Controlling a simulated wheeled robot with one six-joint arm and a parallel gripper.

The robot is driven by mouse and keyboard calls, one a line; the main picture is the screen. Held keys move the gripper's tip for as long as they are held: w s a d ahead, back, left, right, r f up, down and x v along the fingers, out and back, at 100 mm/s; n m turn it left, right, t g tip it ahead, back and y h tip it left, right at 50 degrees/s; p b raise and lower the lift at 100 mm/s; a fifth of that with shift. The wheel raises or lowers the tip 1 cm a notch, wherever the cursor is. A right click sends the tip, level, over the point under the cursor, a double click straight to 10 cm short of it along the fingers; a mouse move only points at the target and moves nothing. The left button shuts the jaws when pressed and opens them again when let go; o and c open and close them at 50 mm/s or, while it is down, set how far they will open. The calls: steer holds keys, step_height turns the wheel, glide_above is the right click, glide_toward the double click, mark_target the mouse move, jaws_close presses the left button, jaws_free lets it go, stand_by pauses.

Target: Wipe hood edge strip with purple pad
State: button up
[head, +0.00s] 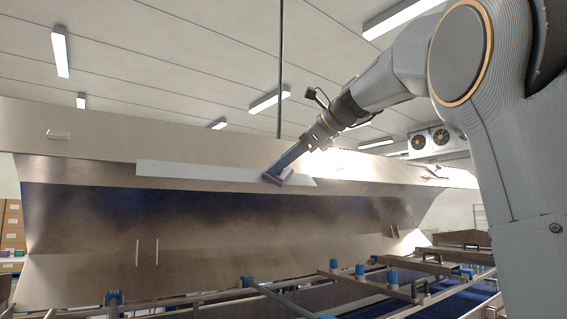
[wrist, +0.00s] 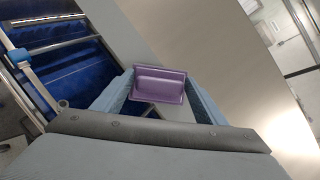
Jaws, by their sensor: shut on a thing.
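The hood edge strip (head: 200,171) is a long pale band along the lower front edge of the steel hood (head: 90,135). My gripper (head: 277,174) is at the strip's right part, shut on the purple pad (head: 285,179). In the wrist view the purple pad (wrist: 160,84) sits between my two blue-grey fingers, its rim and raised middle showing. The pad appears at the strip's surface in the head view; whether it presses on it I cannot tell. Part of the strip behind the pad and fingers is hidden.
Below the hood is a conveyor with a blue belt (head: 450,304), metal rails and several blue-capped fittings (head: 391,277). A thin dark vertical rod (head: 281,70) rises behind the hood. Cardboard boxes (head: 12,228) stand at the far left. The space in front of the strip's left part is clear.

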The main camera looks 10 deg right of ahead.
steer(key=shift+s+d+r, duration=0.2)
steer(key=shift+s+r, duration=0.4)
steer(key=shift+r, duration=0.05)
steer(key=shift+s+d+r, duration=0.2)
steer(key=shift+s+r, duration=0.45)
steer(key=shift+s+d+r, duration=0.2)
steer(key=shift+s+r, duration=0.4)
steer(key=shift+r, duration=0.05)
steer(key=shift+s+d+r, duration=0.15)
steer(key=shift+s+r, duration=0.35)
steer(key=shift+r, duration=0.05)
steer(key=shift+s+d+r, duration=0.15)
steer(key=shift+s+r, duration=0.35)
steer(key=o, duration=0.7)
steer(key=c, duration=0.5)
steer(key=shift+o, duration=0.2)
steer(key=shift+w+a+f+b, duration=0.15)
steer(key=shift+w+a+f, duration=0.1)
steer(key=shift+w+f, duration=0.6)
steer(key=shift+w+a+f+b, duration=0.15)
steer(key=shift+w+a+f, duration=0.15)
steer(key=shift+w+f, duration=0.55)
steer(key=shift+w+a+f+b, duration=0.15)
steer(key=shift+w+a+f, duration=0.1)
steer(key=shift+w+f, duration=0.55)
